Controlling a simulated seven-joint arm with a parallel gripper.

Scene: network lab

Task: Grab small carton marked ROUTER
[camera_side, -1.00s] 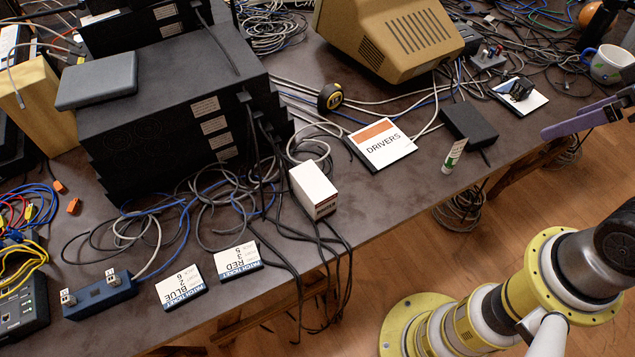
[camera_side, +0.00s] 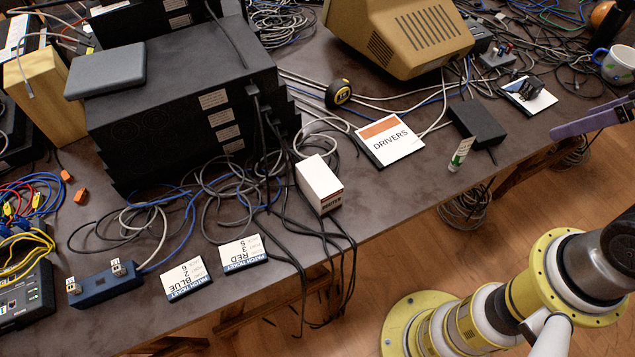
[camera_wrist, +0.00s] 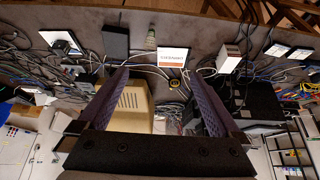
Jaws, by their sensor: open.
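The small white carton (camera_side: 318,183) stands upright near the table's front edge in the side view, among black cables. Its lower end face has a red band and a dark label, too small to read surely. In the wrist view the carton (camera_wrist: 229,58) is right of centre, beyond the right finger. My gripper (camera_wrist: 156,76) is open and empty, its two purple fingers wide apart. In the side view only a purple finger (camera_side: 592,121) shows at the right edge, far to the right of the carton and apart from it.
The DRIVERS box (camera_side: 388,140) lies right of the carton, with a tape measure (camera_side: 339,93) behind it. Stacked black units (camera_side: 180,130) rise behind left. A beige monitor (camera_side: 400,35) stands at the back. PATCH TICKET cards (camera_side: 243,253) lie front left. Loose cables surround the carton.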

